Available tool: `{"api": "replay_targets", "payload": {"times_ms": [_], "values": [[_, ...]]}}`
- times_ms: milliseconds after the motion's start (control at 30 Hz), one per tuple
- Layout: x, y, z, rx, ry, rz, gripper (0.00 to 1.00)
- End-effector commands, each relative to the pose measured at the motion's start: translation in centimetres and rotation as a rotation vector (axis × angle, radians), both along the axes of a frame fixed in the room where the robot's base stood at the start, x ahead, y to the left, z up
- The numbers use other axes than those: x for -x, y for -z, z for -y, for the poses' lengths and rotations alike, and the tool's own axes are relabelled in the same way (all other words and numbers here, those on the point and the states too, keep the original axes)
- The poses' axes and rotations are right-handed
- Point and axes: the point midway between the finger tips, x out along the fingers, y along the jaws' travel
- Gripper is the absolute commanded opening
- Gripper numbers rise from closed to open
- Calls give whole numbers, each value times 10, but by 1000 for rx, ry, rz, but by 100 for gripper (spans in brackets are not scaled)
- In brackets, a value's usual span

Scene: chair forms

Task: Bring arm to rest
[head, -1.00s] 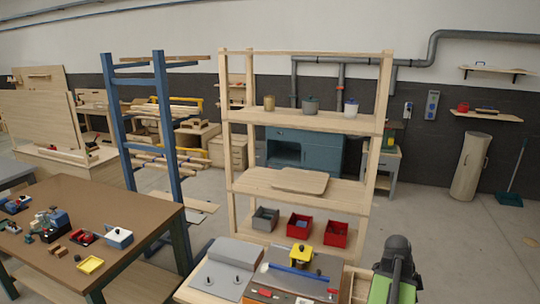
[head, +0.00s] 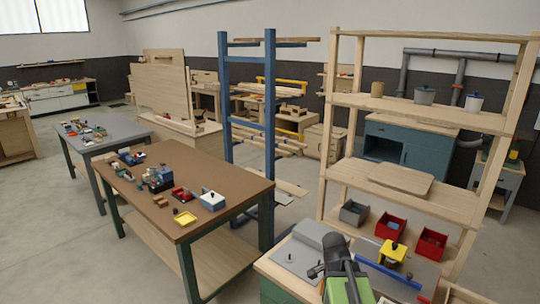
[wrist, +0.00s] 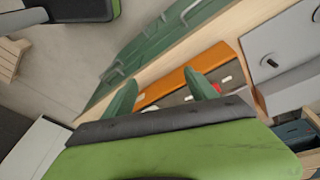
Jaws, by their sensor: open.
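My arm (head: 345,272), dark grey with a green part, shows at the bottom of the head view, in front of the near workbench. In the wrist view my gripper (wrist: 160,90) has its two green fingers spread apart with nothing between them. Beyond the fingers lie the light wooden bench edge and an orange-edged board (wrist: 190,75). Where the fingertips are in the head view is hard to tell.
The near workbench (head: 262,266) holds a grey plate, a yellow-topped item (head: 392,250) and a blue bar. A wooden shelf unit (head: 405,203) stands behind it. A brown-topped table (head: 200,172) with small parts stands left. Floor at far left is open.

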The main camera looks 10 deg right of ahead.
Motion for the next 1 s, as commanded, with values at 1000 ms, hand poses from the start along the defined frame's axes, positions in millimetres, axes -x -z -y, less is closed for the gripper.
{"api": "replay_targets", "payload": {"times_ms": [1000], "values": [[3,27,-174,-206,-1323,-148,66]]}}
